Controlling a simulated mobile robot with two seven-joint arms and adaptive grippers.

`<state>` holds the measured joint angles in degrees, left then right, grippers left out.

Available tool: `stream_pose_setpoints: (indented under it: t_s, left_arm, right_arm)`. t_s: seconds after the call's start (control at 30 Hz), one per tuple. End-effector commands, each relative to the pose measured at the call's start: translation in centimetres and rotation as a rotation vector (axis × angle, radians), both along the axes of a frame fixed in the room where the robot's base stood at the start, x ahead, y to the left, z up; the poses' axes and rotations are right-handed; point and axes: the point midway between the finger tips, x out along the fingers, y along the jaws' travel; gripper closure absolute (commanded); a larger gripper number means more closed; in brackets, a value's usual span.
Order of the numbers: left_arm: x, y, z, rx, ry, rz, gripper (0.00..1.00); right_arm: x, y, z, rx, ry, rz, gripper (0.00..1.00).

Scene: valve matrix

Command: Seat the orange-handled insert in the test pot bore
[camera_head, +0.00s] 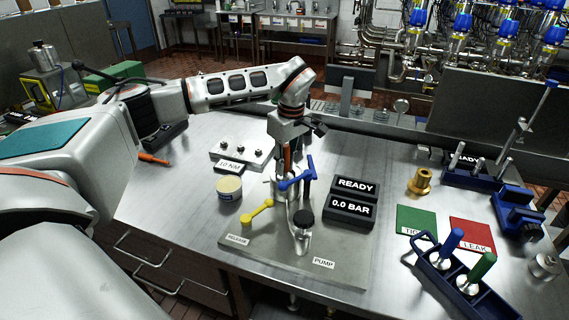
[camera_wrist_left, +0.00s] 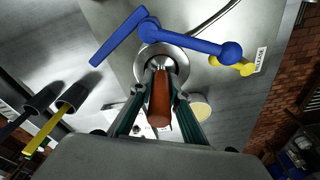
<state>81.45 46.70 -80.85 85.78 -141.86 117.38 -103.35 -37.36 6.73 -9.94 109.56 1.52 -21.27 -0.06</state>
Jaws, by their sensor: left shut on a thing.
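My left gripper (camera_head: 285,150) is shut on the orange-handled insert (camera_head: 288,158), held upright over the test pot (camera_head: 275,187). In the left wrist view, the orange handle (camera_wrist_left: 159,100) lies between the fingers (camera_wrist_left: 161,82), with the round metal rim of the pot (camera_wrist_left: 178,62) just beyond it. The lower end of the insert and the bore are hidden, so I cannot tell whether it is in the bore. A blue lever (camera_head: 297,181) sits beside the pot top; it also shows in the left wrist view (camera_wrist_left: 200,45). My right gripper is not in view.
On the base plate (camera_head: 335,247) are a yellow lever (camera_head: 257,213) and a black-knobbed pump (camera_head: 303,225). A tin (camera_head: 229,187) stands left; a display box (camera_head: 350,204) reading READY and 0.0 BAR stands right. A blue rack (camera_head: 437,268) holds blue- and green-handled inserts at front right.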

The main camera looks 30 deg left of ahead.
Motion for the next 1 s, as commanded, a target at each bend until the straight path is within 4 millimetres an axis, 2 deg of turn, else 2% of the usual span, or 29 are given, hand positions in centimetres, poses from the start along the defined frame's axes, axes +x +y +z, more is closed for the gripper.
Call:
stream_pose_setpoints:
  t_s: [0.37, 0.4, 0.43, 0.8, 1.0]
  left_arm:
    - [0.1, 0.0, -0.2, 0.0, -0.002, 0.0, 1.0]
    - [0.0, 0.0, -0.3, 0.0, -0.001, 0.0, 0.74]
    - [0.0, 0.0, -0.3, 0.0, 0.0, 0.0, 0.67]
    - [0.0, 0.0, -0.1, 0.0, -0.001, 0.0, 0.67]
    - [0.1, -0.2, 2.0, 0.0, -0.004, 0.0, 0.67]
  right_arm:
    - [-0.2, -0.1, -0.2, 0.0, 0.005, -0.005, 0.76]
    - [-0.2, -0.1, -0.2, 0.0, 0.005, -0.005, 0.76]
    - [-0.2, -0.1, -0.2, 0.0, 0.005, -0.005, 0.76]
    - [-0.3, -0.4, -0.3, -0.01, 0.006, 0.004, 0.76]
    - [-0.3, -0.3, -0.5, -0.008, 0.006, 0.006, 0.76]
